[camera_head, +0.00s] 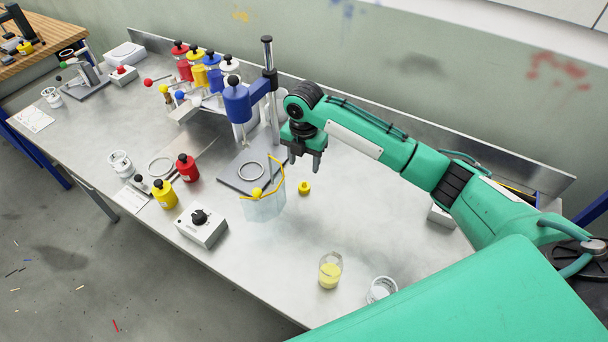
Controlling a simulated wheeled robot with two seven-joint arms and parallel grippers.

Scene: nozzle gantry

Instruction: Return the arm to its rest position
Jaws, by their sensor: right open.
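My right arm is green and comes in from the right, reaching over the metal table (400,235). My right gripper (305,163) is open, points down and appears empty. In the picture it is just right of the gantry stand with the blue head (237,103) and above a small yellow cap-like piece (304,187). My left gripper is not in view.
A beaker of yellow liquid (330,270) and a clear dish (381,289) stand near the front edge. Red (187,168) and yellow (165,194) bottles and a grey box with a black knob (201,227) are at left. More bottles stand behind. The table's right middle is mostly clear.

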